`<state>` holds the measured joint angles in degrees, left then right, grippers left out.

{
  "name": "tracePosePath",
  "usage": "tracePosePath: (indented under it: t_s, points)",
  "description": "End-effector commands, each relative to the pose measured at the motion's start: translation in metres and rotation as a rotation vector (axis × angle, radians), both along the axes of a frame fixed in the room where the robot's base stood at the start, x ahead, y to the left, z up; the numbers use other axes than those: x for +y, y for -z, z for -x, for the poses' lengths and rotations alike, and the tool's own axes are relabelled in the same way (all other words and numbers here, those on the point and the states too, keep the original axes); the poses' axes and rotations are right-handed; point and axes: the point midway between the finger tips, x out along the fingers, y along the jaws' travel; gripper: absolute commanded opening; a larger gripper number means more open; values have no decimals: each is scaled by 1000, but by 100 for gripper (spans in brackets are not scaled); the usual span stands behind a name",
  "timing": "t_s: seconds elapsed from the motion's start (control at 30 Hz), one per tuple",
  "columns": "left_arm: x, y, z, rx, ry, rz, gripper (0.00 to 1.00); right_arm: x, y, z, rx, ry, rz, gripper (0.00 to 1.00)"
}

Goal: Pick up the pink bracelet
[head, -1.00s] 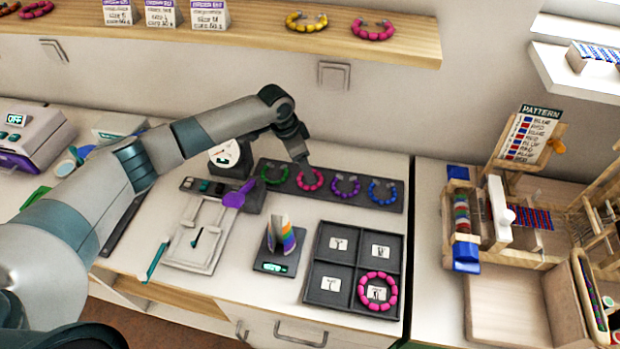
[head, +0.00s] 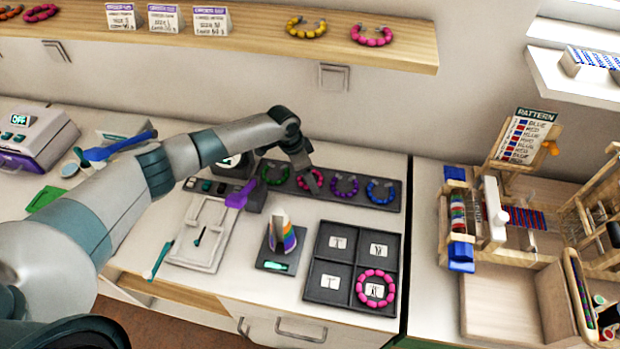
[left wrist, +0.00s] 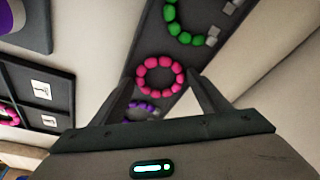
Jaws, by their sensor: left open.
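The pink bracelet (head: 309,181) lies on a long dark holder (head: 331,196), between a green bracelet (head: 275,171) and a purple bracelet (head: 345,185). My left gripper (head: 313,184) is over it and hides part of it in the head view. In the left wrist view the left gripper (left wrist: 161,80) is open, and the pink bracelet (left wrist: 160,75) shows as a ring framed between its fingertips. I see no contact. A second pink bracelet (head: 375,288) lies in the lower right compartment of a dark four-part tray (head: 348,268). My right gripper is not in view.
A blue bracelet (head: 380,191) is at the holder's right end. The shelf (head: 250,38) above holds more bracelets and cards. A wooden loom (head: 500,235) stands on the right table.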

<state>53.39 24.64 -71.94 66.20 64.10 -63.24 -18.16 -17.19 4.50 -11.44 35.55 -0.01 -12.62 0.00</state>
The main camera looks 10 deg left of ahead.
Motion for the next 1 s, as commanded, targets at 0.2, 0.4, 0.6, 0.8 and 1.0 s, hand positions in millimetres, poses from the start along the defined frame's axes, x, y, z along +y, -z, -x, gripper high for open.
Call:
tracePosePath:
  t_s: [0.2,0.4,0.6,0.8,1.0]
  points:
    - [0,0,0,0,0,0,69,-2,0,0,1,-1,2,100]
    - [0,0,0,0,-1,0,42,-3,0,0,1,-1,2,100]
    - [0,-1,0,-1,-1,0,42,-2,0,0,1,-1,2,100]
    - [1,-5,-1,-1,-1,0,42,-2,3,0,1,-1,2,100]
    - [0,-24,-2,-5,1,1,42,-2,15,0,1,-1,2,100]
